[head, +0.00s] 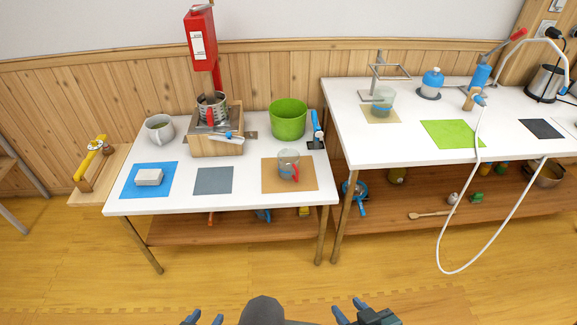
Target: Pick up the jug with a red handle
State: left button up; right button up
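A clear jug with a red handle (287,161) stands upright on a tan mat (270,184) at the right front of the left white table (215,203). Its handle faces the front right. A metallic jar (212,101) with a red part at its front stands on the wooden block under the red dispenser. My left gripper (204,319) and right gripper (349,309) show at the bottom edge, well in front of the table and apart from everything. Each shows two separated fingertips with nothing seen between them. Most of both grippers is cut off.
Near the jug are a green pot (288,119), a wooden block (216,143) and a blue-handled tool (317,130). A red dispenser (201,38) rises behind. The right table (415,170) carries several items and a hanging white hose (442,235). The floor in front is clear.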

aim_at(287, 159)
jog(key=i+l+z, duration=0.15)
jog(key=i+l, duration=0.2)
jog(key=i, duration=0.15)
jog(key=i+l+z, duration=0.15)
jog(key=i, duration=0.35)
jog(key=i+l+z, duration=0.15)
jog(key=i+l, duration=0.15)
jog(key=i, duration=0.2)
